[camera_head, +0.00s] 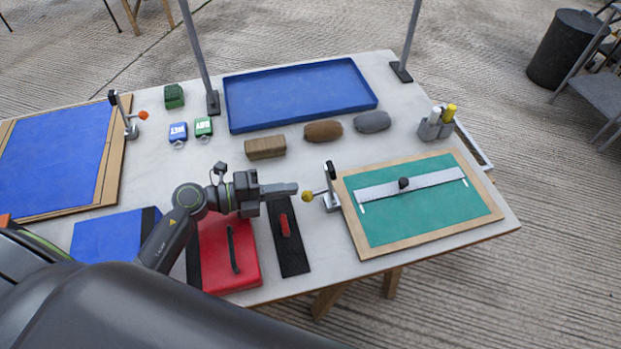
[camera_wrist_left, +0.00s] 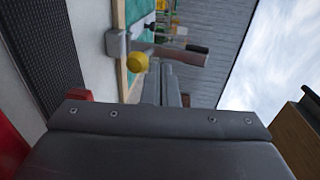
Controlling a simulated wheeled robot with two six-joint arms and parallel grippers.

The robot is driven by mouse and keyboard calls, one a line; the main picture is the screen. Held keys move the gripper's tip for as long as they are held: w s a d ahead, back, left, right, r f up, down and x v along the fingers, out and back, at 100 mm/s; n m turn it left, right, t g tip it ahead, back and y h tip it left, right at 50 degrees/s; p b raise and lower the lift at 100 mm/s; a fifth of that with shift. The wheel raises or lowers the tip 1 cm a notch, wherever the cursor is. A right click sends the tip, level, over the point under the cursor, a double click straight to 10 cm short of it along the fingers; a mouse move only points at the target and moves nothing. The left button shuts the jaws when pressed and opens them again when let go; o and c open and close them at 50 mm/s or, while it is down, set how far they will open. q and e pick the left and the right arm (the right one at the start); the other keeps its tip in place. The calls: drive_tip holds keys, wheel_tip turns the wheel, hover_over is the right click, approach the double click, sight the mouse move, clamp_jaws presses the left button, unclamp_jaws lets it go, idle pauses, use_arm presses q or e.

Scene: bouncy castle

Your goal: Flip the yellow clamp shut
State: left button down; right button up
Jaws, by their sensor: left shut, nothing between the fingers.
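The yellow clamp's round knob (camera_head: 307,196) sits at the left end of its arm, just left of the green board. The clamp's grey base (camera_head: 331,202) stands at the board's left edge, with a black upright handle (camera_head: 330,170). In the left wrist view the yellow knob (camera_wrist_left: 137,62) shows close to my fingers. My left gripper (camera_head: 296,188) is shut and empty, its fingertips just left of the knob. I cannot tell whether they touch it. The green board (camera_head: 430,222) has a metal straightedge (camera_head: 440,184) across it. My right gripper is not in view.
A red case (camera_head: 215,262) and a black strip with a red handle (camera_head: 290,262) lie below my left gripper. An orange-knobbed clamp (camera_head: 131,128) stands at the blue sheet (camera_head: 50,155). A blue tray (camera_head: 300,95), brown block (camera_head: 265,148) and two posts stand behind.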

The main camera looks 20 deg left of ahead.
use_arm(q)
drive_tip(key=x, duration=0.3)
drive_tip(key=r+p+x, duration=0.1)
drive_tip(key=x, duration=0.1)
drive_tip(key=shift+w+d, duration=0.2)
drive_tip(key=shift+d, duration=0.2)
drive_tip(key=shift+r, duration=0.1)
